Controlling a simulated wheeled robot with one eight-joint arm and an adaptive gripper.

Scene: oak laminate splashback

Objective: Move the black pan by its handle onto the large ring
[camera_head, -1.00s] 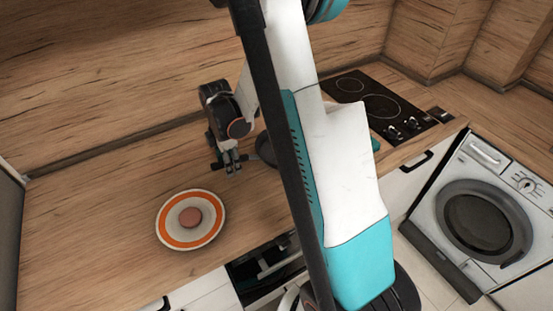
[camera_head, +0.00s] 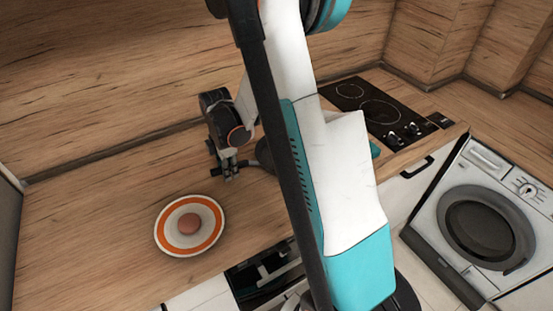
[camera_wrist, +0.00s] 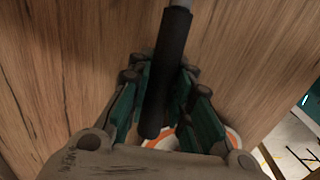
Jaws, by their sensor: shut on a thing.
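The black pan (camera_head: 264,153) is on the counter, mostly hidden behind my arm in the head view. Its handle points left into my gripper (camera_head: 229,172). In the wrist view the dark handle (camera_wrist: 168,72) runs between the two fingers of my gripper (camera_wrist: 163,105), which are shut on it. Whether the pan touches the counter I cannot tell. The large ring (camera_head: 382,113) is on the black hob to the right, beyond my arm, with nothing on it.
A white plate with an orange band (camera_head: 165,232) holds a round brownish thing (camera_head: 189,224) at the front left. The smaller ring (camera_head: 350,90) is bare. Knobs (camera_head: 403,135) line the hob's front right. A washing machine (camera_head: 475,215) stands at the right. Open counter surrounds the plate.

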